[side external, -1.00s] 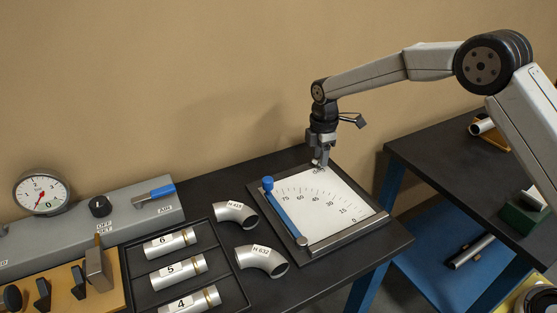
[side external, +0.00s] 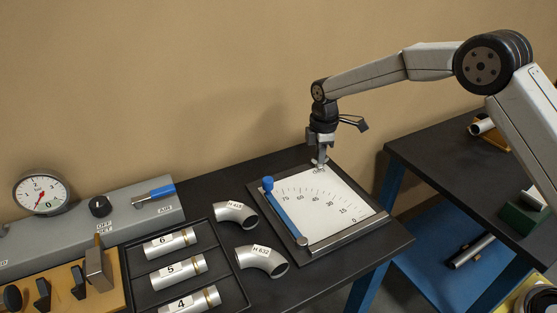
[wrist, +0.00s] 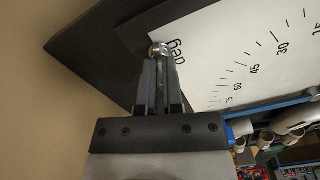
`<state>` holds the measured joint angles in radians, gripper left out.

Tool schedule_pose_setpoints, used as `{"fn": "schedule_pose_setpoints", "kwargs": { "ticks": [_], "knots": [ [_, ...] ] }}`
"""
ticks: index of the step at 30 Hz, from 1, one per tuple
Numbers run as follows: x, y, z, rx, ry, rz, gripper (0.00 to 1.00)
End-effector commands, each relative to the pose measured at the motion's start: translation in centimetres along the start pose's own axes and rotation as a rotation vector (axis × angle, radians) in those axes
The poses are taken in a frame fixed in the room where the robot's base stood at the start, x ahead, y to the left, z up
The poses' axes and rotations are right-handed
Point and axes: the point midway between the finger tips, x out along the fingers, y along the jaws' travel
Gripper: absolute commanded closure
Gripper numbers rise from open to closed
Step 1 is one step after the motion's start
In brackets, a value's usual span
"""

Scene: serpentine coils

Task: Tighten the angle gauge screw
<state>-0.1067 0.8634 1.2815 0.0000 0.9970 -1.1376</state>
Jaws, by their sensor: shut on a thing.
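The angle gauge (side external: 345,193) is a white plate in a dark frame with a printed degree scale, lying on the black bench. Its blue arm (side external: 285,210) runs along the plate's left side, with a blue knob (side external: 268,185) at the far end, near the high end of the scale. My gripper (side external: 319,163) points down at the plate's far corner, beside the "deg" print. In the wrist view my gripper (wrist: 158,58) is shut on a small silver screw head (wrist: 158,49), which shows at the fingertips. The fingers mostly hide the screw in the side view.
Two pipe elbows (side external: 262,260) lie left of the gauge. A dark tray (side external: 218,244) with numbered tubes is further left. A grey panel (side external: 75,226) carries a dial, a black knob and a blue-handled lever. A second bench (side external: 455,160) stands at the right across a gap.

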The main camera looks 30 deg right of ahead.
Motion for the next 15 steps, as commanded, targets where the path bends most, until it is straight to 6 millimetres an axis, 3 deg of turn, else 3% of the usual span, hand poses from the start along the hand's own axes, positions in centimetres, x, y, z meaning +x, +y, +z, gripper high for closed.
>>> {"fn": "schedule_pose_setpoints", "kwargs": {
  "ticks": [15],
  "knots": [
    [-0.18,0.04,-0.02,0.466,0.001,0.001,1.0]
  ]
}}
